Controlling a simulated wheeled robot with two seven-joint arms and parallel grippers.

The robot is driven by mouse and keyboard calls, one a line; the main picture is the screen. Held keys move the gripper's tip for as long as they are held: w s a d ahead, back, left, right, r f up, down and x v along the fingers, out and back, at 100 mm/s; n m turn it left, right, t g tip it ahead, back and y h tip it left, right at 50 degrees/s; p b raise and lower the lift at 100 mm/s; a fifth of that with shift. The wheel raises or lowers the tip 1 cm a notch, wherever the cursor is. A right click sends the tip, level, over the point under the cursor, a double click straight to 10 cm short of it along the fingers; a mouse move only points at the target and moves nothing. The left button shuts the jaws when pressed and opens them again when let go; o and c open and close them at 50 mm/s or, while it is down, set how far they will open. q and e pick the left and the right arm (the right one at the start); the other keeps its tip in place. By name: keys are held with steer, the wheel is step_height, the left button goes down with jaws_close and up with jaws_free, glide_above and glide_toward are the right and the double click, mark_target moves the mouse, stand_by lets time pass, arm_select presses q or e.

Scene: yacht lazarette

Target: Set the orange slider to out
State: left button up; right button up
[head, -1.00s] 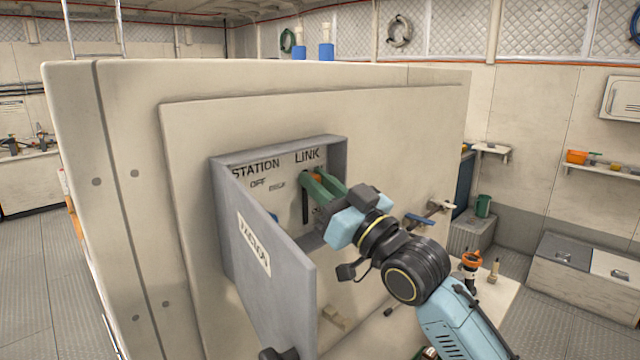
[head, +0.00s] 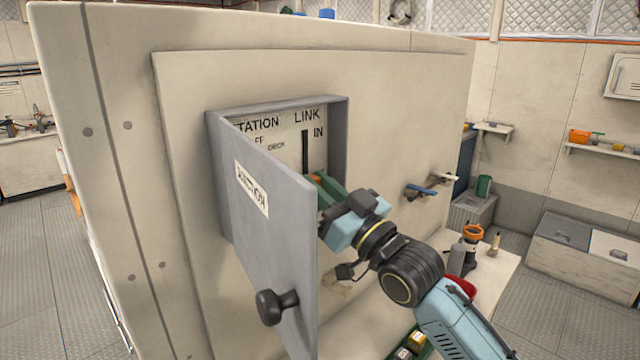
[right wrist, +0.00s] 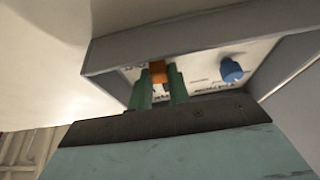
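The orange slider (head: 317,178) sits low in a dark vertical slot under the word LINK, inside an open grey wall box (head: 340,135). The slot shows empty above it, beside the label IN. My right gripper (head: 322,187) has its green fingers around the slider. The right wrist view shows the orange slider (right wrist: 157,71) between both fingers (right wrist: 159,88), with the fingers closed against its sides. The lower end of the slot and any label there are hidden by the gripper. My left gripper is not in view.
The grey box door (head: 270,230) stands open toward me, left of my right gripper, with a dark knob (head: 275,305). A blue knob (right wrist: 231,69) shows in the right wrist view. Wall hooks (head: 425,188) and a cluttered bench (head: 500,270) are at right.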

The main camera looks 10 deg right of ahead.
steer(key=o, duration=0.5)
steer(key=shift+f, duration=0.25)
steer(key=shift+c, duration=0.2)
steer(key=b+v, duration=0.2)
steer(key=v, duration=1.1)
steer(key=shift+s, duration=0.25)
